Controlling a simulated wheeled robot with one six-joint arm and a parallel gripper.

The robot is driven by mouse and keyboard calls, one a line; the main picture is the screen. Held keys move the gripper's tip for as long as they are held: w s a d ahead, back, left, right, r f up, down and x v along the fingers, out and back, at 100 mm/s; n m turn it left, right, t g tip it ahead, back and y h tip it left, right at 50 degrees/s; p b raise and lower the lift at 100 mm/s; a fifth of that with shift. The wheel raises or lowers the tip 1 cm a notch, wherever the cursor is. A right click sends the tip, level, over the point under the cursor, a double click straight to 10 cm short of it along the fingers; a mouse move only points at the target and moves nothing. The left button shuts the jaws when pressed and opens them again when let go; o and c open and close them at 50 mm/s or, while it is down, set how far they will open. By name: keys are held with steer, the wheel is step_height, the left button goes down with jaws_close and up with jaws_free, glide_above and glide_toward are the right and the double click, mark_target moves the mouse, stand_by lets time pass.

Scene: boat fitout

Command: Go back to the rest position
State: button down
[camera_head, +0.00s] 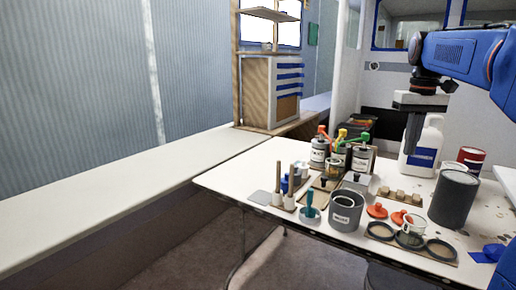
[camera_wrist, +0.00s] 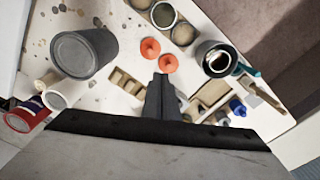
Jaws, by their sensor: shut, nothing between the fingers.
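My gripper (camera_head: 413,134) hangs pointing down at the end of my blue arm, over the back right of the table in the head view. Its dark fingers are together with nothing between them. In the wrist view the gripper (camera_wrist: 160,82) shows the same closed fingers over the tabletop, with orange-red knobs just beyond the tips. In the head view it is in front of the white jug (camera_head: 424,150); I cannot tell whether they touch.
A long pale bench (camera_head: 95,205) at left is clear.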

steer(key=s+a+f+t, duration=0.1)
steer(key=s+a+f, duration=0.3)
steer(key=s+f, duration=0.4)
steer(key=s+a+f+t, duration=0.2)
steer(key=s+a+f, duration=0.3)
steer(key=s+f, duration=0.3)
steer(key=s+a+f+t, duration=0.1)
steer(key=s+a+f, duration=0.4)
steer(key=s+f, duration=0.3)
steer(key=s, duration=0.4)
steer(key=shift+s+f+n, duration=0.2)
steer(key=shift+f+n, duration=0.15)
steer(key=shift+n, duration=0.05)
steer(key=c, duration=2.4)
jaws_free()
steer(key=shift+c, duration=0.2)
